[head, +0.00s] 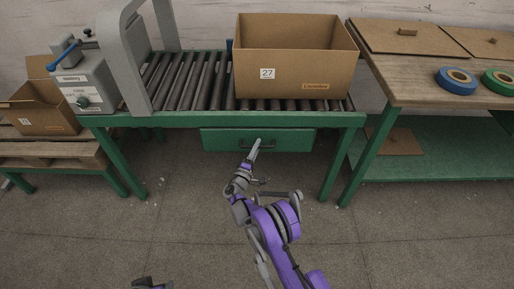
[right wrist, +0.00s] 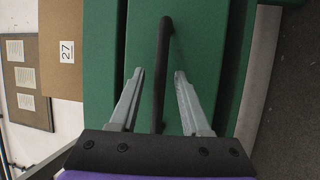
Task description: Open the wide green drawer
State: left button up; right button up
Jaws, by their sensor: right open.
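The wide green drawer (head: 222,140) hangs under the green-framed roller table and looks shut. Its dark bar handle (head: 272,146) is on the front, partly hidden by my right gripper (head: 257,145). In the right wrist view the drawer front (right wrist: 205,45) fills the middle, and the black handle (right wrist: 164,50) runs lengthwise between the fingers of my right gripper (right wrist: 159,72). The fingers are open, one on each side of the bar, with visible gaps. A small dark and purple part of my own body shows at the bottom left of the head view; my left gripper's jaws are not visible.
An open cardboard box (head: 290,75) stands on the rollers (head: 185,80) above the drawer. Green table legs (head: 330,165) stand to either side. A workbench (head: 420,85) with blue and green tape rolls is at right. The floor in front is clear.

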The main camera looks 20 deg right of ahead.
jog(key=shift+w+d, duration=0.1)
jog(key=shift+w, duration=0.05)
grip_shut()
dwell(1.4)
